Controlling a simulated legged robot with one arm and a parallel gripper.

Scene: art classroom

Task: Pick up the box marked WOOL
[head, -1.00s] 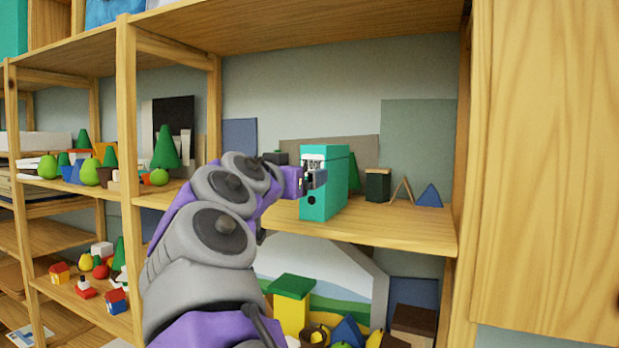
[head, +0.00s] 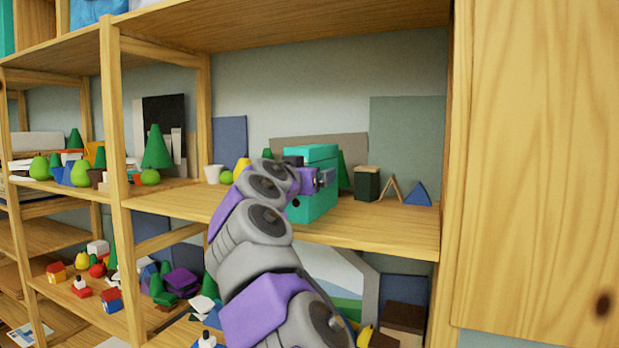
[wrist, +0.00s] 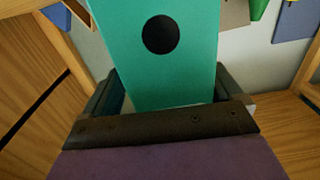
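A teal upright box (head: 325,168) stands on the middle shelf (head: 400,228), its front largely covered by my gripper (head: 318,179). Its label is hidden behind the gripper now, so I cannot read a word on it. In the wrist view, the teal box (wrist: 185,70), with a round black hole, lies between the two fingers of my gripper (wrist: 165,95). The fingers stand close along both sides of the box. I cannot tell whether they press on it. The box rests on the shelf.
A dark green block (head: 367,186), a small wooden triangle frame (head: 390,190) and a blue triangle (head: 418,194) stand right of the box. A grey-green panel (head: 408,140) leans behind. Wooden posts (head: 116,120) and a large wooden panel (head: 535,170) flank the bay.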

